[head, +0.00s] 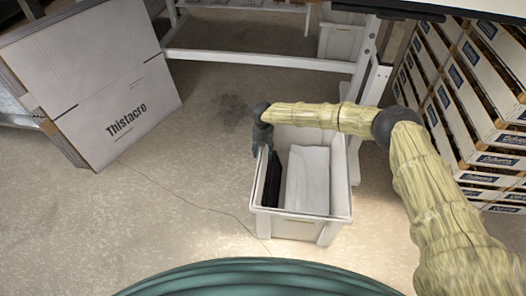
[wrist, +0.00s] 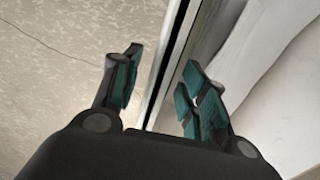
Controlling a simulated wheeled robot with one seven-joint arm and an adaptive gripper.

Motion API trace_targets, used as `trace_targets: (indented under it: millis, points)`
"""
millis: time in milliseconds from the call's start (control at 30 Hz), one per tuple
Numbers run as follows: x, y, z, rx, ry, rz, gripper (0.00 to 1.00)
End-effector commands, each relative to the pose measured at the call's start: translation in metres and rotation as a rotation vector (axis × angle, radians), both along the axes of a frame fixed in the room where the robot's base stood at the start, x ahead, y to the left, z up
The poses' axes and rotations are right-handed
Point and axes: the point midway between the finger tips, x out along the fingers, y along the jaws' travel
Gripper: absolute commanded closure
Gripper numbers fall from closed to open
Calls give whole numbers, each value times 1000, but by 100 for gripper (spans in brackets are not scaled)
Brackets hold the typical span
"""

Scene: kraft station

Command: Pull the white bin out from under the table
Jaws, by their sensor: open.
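The white bin (head: 290,228) stands on the floor in front of the table frame (head: 262,59), close to my base, with its top open. A white folded item (head: 308,180) and a black item (head: 272,180) lie inside it. My gripper (head: 262,145) is at the bin's left wall, toward the far corner. In the wrist view, my gripper (wrist: 158,85) is open, with one finger outside and one inside the bin's rim (wrist: 172,62). The rim runs between the fingers. I cannot tell whether either finger touches the wall.
A large "Thistacre" cardboard box (head: 118,110) leans at the left. Stacked crates (head: 480,100) stand at the right, near a white table leg (head: 365,75). Another white bin (head: 340,40) sits farther back. The floor left of the bin is clear.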

Motion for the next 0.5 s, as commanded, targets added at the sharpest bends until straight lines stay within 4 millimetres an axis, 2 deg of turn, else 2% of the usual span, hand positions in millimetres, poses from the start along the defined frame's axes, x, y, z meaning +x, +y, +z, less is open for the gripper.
trace_targets:
  millis: [167, 267, 500]
  points:
    - [1, 1, 6, 0, -1, 1, 57]
    - [1, 1, 17, 1, -2, 3, 57]
    - [1, 0, 60, 1, -3, 2, 57]
